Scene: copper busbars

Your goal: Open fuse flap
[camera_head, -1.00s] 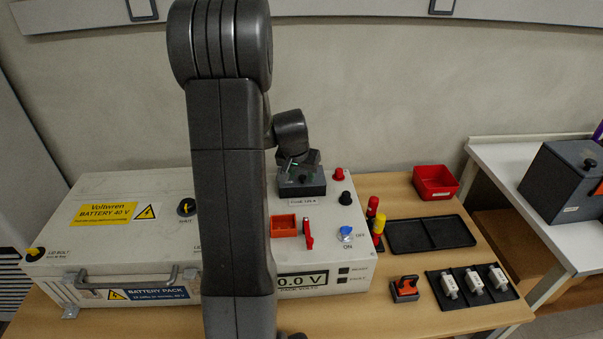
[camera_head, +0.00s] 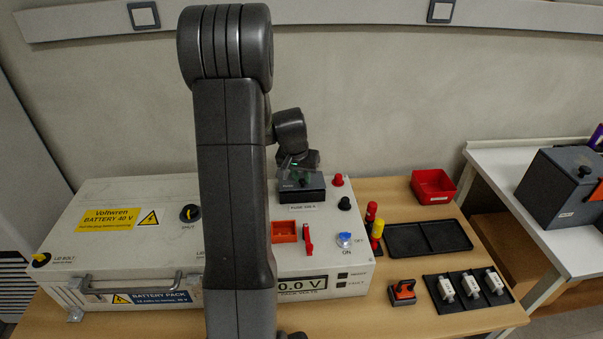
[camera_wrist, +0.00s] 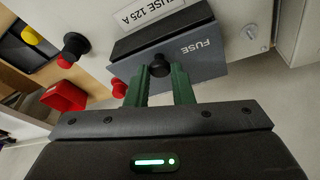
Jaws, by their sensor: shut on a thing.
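The fuse flap (camera_wrist: 208,62) is a grey plate marked FUSE, with a round black knob (camera_wrist: 160,66). It belongs to the dark fuse box on top of the white battery pack, which shows in the head view (camera_head: 301,193) below a bent part of my arm. My gripper (camera_wrist: 160,78) has its two green fingers on either side of the knob and is shut on it. The flap looks down against its box, though its exact angle is hard to tell. In the head view my gripper (camera_head: 301,173) is small and partly hidden.
The battery pack (camera_head: 140,252) carries a red lever (camera_head: 308,238), an orange holder (camera_head: 284,231), a blue switch (camera_head: 345,240), and red and black knobs. To the right lie a black tray (camera_head: 405,237), a red bin (camera_head: 432,186) and several white fuses on a mat.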

